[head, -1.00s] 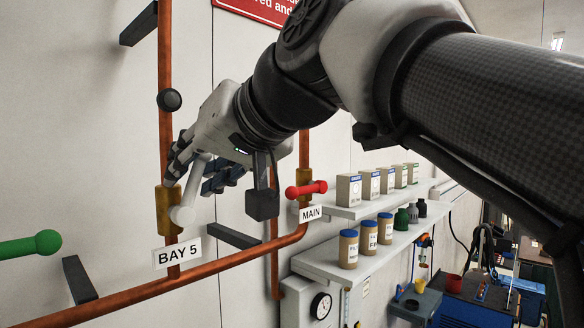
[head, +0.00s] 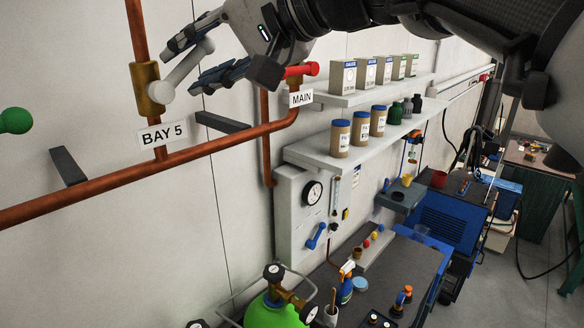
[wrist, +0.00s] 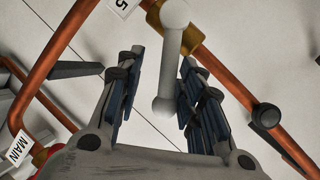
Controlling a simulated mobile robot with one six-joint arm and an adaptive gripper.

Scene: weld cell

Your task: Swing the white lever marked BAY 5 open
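The white lever (head: 183,70) rises up and to the right from a brass valve (head: 146,88) on the vertical copper pipe. The BAY 5 label (head: 163,134) sits just below it. In the wrist view the lever (wrist: 168,65) runs between my gripper's fingers, its rounded free end inside the gap. My gripper (head: 183,68) is open around the lever, one finger on each side. In the wrist view, my gripper (wrist: 162,56) has the right finger close to the lever; I cannot tell whether it touches. A gap shows on the left side.
The red lever (head: 303,70) by the MAIN label (head: 300,97) is close to the right of my gripper. A green knob (head: 15,120) is at the left. Shelves with boxes and jars (head: 340,138) stand right. A dark bracket (head: 222,123) juts out below.

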